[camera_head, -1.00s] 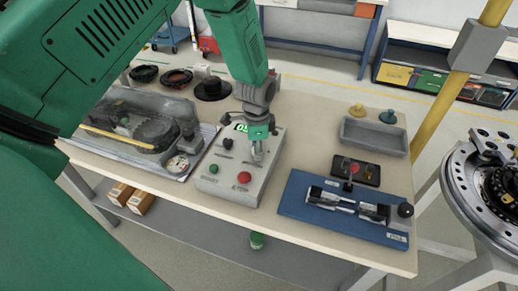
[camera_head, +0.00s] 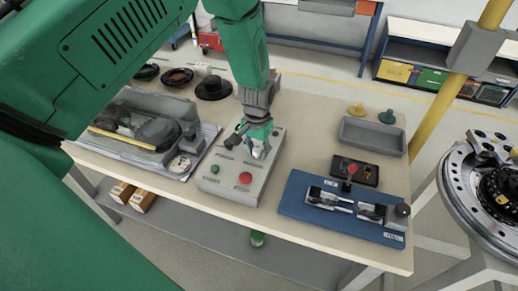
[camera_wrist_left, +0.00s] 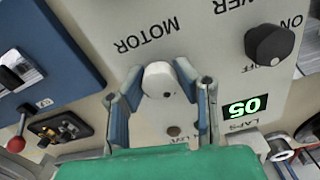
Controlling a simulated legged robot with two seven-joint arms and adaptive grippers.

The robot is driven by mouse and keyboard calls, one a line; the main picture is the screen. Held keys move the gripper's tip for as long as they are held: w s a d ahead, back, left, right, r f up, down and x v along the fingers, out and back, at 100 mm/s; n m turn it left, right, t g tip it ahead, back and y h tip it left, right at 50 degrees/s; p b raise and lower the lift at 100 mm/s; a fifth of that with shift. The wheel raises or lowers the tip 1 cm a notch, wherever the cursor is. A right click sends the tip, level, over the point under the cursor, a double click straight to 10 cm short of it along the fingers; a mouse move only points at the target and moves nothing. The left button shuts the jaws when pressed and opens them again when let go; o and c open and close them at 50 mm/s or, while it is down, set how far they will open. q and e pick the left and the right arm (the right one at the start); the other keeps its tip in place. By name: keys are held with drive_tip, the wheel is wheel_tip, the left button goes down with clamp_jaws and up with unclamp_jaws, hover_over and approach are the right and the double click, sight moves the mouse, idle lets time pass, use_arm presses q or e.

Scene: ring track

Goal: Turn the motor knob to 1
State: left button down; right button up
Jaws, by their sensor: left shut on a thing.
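The grey control box (camera_head: 233,190) stands on the table in the head view, with a green button (camera_head: 216,169) and a red button (camera_head: 245,178) at its front. My left gripper (camera_head: 259,151) is down over its upper right part. In the left wrist view the left gripper (camera_wrist_left: 162,88) is shut on the pale motor knob (camera_wrist_left: 160,78), a finger on each side, beside the upside-down MOTOR label. The black power knob (camera_wrist_left: 270,45) and the lit laps display (camera_wrist_left: 245,106), showing 05, are to the right. The marks around the motor knob are mostly hidden. My right gripper is not seen.
A blue board (camera_head: 300,209) with metal parts lies right of the box. A grey tray (camera_head: 373,137) and a black switch panel (camera_head: 367,172) are behind it. A machine part in a clear tray (camera_head: 120,160) sits at left. A ring track (camera_head: 470,200) is at far right.

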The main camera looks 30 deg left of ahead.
sight(257, 150)
use_arm(q)
drive_tip(key=n, duration=0.5)
drive_tip(key=shift+s+p, duration=0.15)
drive_tip(key=shift+p, duration=0.15)
drive_tip(key=shift+n, duration=0.3)
drive_tip(key=shift+f, duration=0.1)
drive_tip(key=c, duration=1.2)
unclamp_jaws()
drive_tip(key=shift+d, duration=0.1)
drive_tip(key=shift+r, duration=0.25)
wheel_tip(257, 150, up, 12)
drive_tip(key=shift+f, duration=0.2)
